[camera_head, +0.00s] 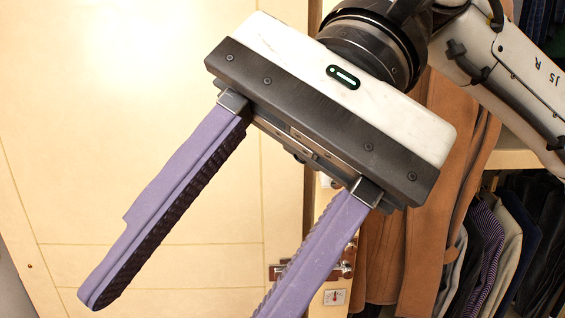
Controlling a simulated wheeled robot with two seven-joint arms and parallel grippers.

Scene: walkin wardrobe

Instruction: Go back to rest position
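My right gripper (188,300) fills the middle of the head view, its arm coming in from the upper right. Its two long purple fingers are spread wide apart and point down and to the left. Nothing is between them. The tip of the right-hand finger runs out of the bottom of the picture. My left gripper is not in view.
A pale wooden wardrobe door (80,150) stands behind the gripper on the left. A brown coat (405,250) hangs behind the gripper, with several dark and striped garments (487,245) at the right.

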